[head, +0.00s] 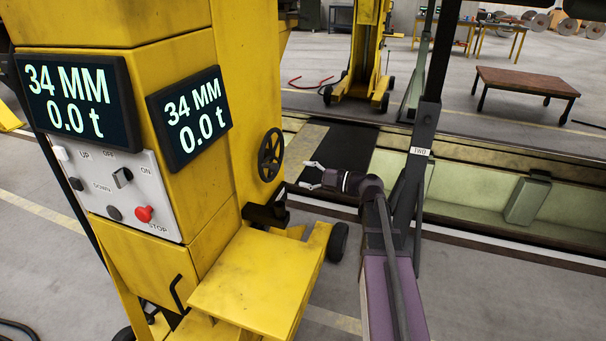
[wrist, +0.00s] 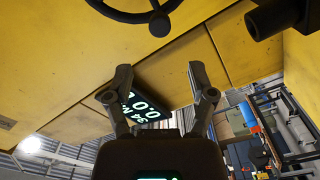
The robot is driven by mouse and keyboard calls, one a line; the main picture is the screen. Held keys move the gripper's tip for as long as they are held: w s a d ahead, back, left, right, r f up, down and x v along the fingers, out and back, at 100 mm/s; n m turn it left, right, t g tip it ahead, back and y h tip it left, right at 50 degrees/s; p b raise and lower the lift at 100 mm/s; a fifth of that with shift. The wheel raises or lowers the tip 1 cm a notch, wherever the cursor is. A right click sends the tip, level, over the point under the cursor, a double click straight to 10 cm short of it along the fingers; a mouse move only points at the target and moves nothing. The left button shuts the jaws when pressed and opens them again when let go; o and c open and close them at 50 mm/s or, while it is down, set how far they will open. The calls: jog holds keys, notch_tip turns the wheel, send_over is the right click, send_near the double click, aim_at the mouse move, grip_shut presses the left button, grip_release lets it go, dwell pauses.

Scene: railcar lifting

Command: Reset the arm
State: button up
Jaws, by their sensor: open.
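My gripper (head: 312,176) is in the head view at the end of my extended arm, right of the yellow lifting jack (head: 255,75). Its two fingers are apart with nothing between them. In the wrist view my gripper (wrist: 160,85) also shows open, with the jack's yellow face (wrist: 75,85) behind it. The black handwheel (head: 270,155) on the jack is above and left of the gripper in the head view, and at the top of the wrist view (wrist: 122,10). I see no contact between the gripper and the jack.
The jack's displays (head: 78,98) read 34 MM and 0.0 t. Its control panel (head: 115,190) has a red stop button (head: 144,213). A yellow step (head: 250,285) juts out low. A sunken pit (head: 480,190) lies right. A second jack (head: 362,60) and a brown-topped table (head: 525,82) stand farther back.

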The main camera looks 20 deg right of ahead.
jog(key=shift+a, duration=0.1)
jog(key=s+a+f+m+g+h+p, duration=0.1)
jog(key=s+a+f+m+g+h, duration=0.2)
jog(key=s+f+m, duration=0.1)
jog(key=s+a+f+m+g+h+p, duration=0.2)
jog(key=s+a+f+m+g+h, duration=0.1)
jog(key=m, duration=0.3)
jog(key=s+a+f+m+g+h+p, duration=0.1)
jog(key=s+a+f+m+g+h, duration=0.2)
jog(key=s, duration=0.3)
jog(key=shift+a+f+m+p, duration=0.1)
jog(key=shift+f+m+p, duration=0.2)
jog(key=shift+f+m, duration=0.6)
jog(key=s+m+h, duration=0.1)
jog(key=s+d+m+g+h+p, duration=0.1)
jog(key=s+m, duration=0.1)
jog(key=s+m+h, duration=0.1)
jog(key=m+h, duration=0.1)
jog(key=shift+s+d+f, duration=0.15)
jog(key=shift+d+f, duration=0.15)
jog(key=shift+s+d+r+m+g+h+p, duration=0.15)
jog(key=shift+s+d+m+h+p, duration=0.2)
jog(key=shift+m, duration=0.3)
jog(key=shift+s+d+f+m+g+h+p, duration=0.15)
jog(key=shift+s+m+h, duration=0.15)
jog(key=shift+m+h, duration=0.25)
jog(key=shift+r, duration=0.1)
